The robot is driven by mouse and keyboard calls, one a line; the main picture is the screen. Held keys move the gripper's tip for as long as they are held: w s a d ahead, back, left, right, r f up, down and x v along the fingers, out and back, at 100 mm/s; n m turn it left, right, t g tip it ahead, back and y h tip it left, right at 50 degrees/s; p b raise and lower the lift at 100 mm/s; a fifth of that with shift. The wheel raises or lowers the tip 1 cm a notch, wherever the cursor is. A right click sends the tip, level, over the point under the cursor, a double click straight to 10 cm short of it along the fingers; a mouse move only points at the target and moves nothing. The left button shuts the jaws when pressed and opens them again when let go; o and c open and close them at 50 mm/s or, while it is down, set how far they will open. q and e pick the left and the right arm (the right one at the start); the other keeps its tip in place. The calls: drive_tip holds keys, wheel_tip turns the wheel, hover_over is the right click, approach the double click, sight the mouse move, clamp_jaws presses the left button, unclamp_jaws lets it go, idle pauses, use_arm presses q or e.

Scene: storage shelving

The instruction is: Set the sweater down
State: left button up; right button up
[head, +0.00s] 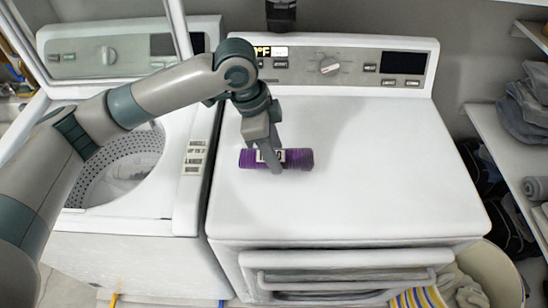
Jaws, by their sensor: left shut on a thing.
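The sweater (299,158) shows as a purple, ribbed, rolled bundle on or just above the white top of the dryer (370,190), left of its middle. My left gripper (273,165) comes down over the bundle from above and is shut on it. The gripper's fingers cover part of the bundle's middle. I cannot tell whether the bundle touches the dryer top. My right gripper is not in view.
An open top-load washer (180,190) with its lid up stands at the left. Shelves with folded grey clothes (525,105) are at the right. A basket (495,275) with cloth stands at the lower right. The dryer top is clear around the bundle.

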use_arm(q)
wheel_tip(320, 180, down, 3)
drive_tip(key=shift+r+p, duration=0.1)
drive_tip(key=shift+p, duration=0.45)
drive_tip(key=shift+f, duration=0.25)
drive_tip(key=o, duration=1.3)
drive_tip(key=shift+f, duration=0.1)
drive_tip(key=shift+a+r, duration=0.1)
drive_tip(key=shift+r, duration=0.45)
drive_tip(key=b+v, duration=0.3)
drive_tip(key=v, duration=0.7)
drive_tip(key=shift+a+r, duration=0.2)
drive_tip(key=shift+r, duration=0.35)
